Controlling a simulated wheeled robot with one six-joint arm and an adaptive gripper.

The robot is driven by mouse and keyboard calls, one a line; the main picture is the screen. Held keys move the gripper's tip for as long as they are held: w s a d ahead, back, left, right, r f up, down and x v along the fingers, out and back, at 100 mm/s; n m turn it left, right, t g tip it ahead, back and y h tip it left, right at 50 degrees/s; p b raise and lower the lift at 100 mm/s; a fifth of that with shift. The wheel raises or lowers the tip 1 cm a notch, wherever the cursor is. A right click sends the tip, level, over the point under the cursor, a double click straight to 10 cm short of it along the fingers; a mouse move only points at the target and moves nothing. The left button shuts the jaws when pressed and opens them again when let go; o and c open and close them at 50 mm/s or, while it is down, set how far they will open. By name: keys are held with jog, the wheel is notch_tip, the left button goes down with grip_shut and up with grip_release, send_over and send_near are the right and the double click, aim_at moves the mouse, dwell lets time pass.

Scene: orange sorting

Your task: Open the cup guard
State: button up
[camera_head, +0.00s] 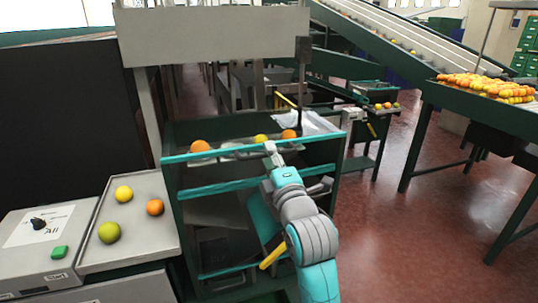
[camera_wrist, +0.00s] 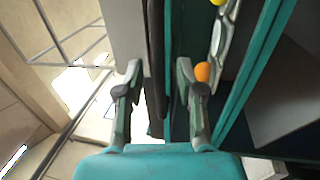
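My gripper (camera_head: 271,152) reaches over the front of a dark green and teal frame (camera_head: 176,211) in the head view. In the wrist view my gripper (camera_wrist: 158,72) has its two fingers apart, with a dark and teal upright edge (camera_wrist: 156,50) seen between them. I cannot tell whether a finger touches that edge. A wide grey panel (camera_head: 215,36) stands above the frame and may be the cup guard; I cannot tell for sure. Metal cups (camera_head: 232,153) lie in a row behind the teal front bar, holding oranges (camera_head: 200,146) and a yellow fruit (camera_head: 262,139).
A grey tray (camera_head: 165,235) at the left holds several fruits. Beside it is a control box (camera_head: 30,235) with a knob and a green button. A conveyor with oranges (camera_head: 485,87) stands at the right. Red floor (camera_head: 400,235) is clear right of the frame.

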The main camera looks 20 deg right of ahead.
jog(key=shift+w+r, duration=0.1)
jog(key=shift+w, duration=0.35)
grip_shut()
